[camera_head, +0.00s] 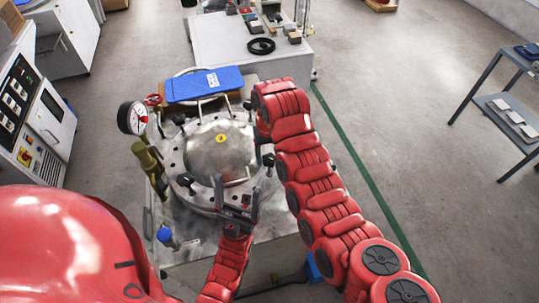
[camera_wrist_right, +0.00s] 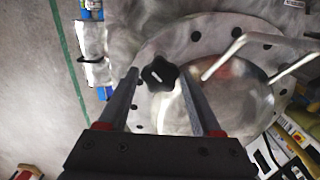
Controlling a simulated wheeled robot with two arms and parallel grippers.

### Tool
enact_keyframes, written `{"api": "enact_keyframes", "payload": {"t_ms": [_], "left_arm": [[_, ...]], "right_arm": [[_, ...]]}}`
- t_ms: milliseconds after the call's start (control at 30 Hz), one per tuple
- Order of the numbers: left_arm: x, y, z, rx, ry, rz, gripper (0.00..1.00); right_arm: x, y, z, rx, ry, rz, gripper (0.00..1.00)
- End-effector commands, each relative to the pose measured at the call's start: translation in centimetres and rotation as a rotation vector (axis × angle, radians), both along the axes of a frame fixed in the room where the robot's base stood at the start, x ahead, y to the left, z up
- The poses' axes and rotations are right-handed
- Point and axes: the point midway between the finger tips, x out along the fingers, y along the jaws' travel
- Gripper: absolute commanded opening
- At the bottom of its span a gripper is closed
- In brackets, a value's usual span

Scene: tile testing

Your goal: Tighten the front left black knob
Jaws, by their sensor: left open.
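The metal vessel has a round domed lid (camera_head: 220,150) with a flange and several black knobs around it. One black knob (camera_head: 183,181) stands at the flange's front left in the head view. My left gripper (camera_head: 236,190) is open at the lid's front edge, to the right of that knob and apart from it. My right arm reaches to the lid's back right; its fingers are hidden in the head view. In the right wrist view, my right gripper (camera_wrist_right: 159,73) is open, with a star-shaped black knob (camera_wrist_right: 160,76) showing between its fingertips. I cannot tell whether they touch it.
A pressure gauge (camera_head: 133,118) and a brass valve (camera_head: 149,160) stand at the vessel's left. A blue clipboard (camera_head: 204,84) lies behind the lid. A metal bar handle (camera_wrist_right: 238,48) rises beside the knob in the wrist view. Open floor lies right of my right arm.

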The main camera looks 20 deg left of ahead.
Motion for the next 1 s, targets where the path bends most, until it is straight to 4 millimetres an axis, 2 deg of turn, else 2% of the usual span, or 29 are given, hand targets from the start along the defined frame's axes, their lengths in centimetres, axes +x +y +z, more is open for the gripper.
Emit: {"api": "enact_keyframes", "payload": {"t_ms": [33, 67, 100, 333, 467, 667, 1000], "left_arm": [[0.0, 0.0, 0.0, 0.000, 0.000, 0.000, 0.84], [0.0, 0.0, 0.0, 0.000, 0.000, 0.000, 0.84], [0.0, 0.0, 0.0, 0.000, 0.000, 0.000, 0.84], [0.0, 0.0, 0.0, 0.000, 0.000, 0.000, 0.84], [0.0, 0.0, 0.4, 0.000, 0.000, 0.000, 0.84], [0.0, 0.0, 2.0, 0.000, 0.000, 0.000, 0.84], [0.0, 0.0, 1.6, 0.000, 0.000, 0.000, 0.84]], "right_arm": [[0.0, 0.0, 0.0, 0.000, 0.000, 0.000, 0.77], [0.0, 0.0, 0.0, -0.001, 0.001, 0.000, 0.83], [0.0, 0.0, 0.0, -0.001, 0.001, 0.001, 0.84], [0.0, 0.0, 0.0, -0.001, 0.002, 0.001, 0.84], [0.0, 0.0, 0.6, 0.000, 0.001, 0.000, 0.84], [0.1, -0.1, 3.7, -0.001, 0.001, 0.001, 0.84], [0.1, -0.1, 10.1, -0.001, -0.004, 0.001, 0.84]]}}
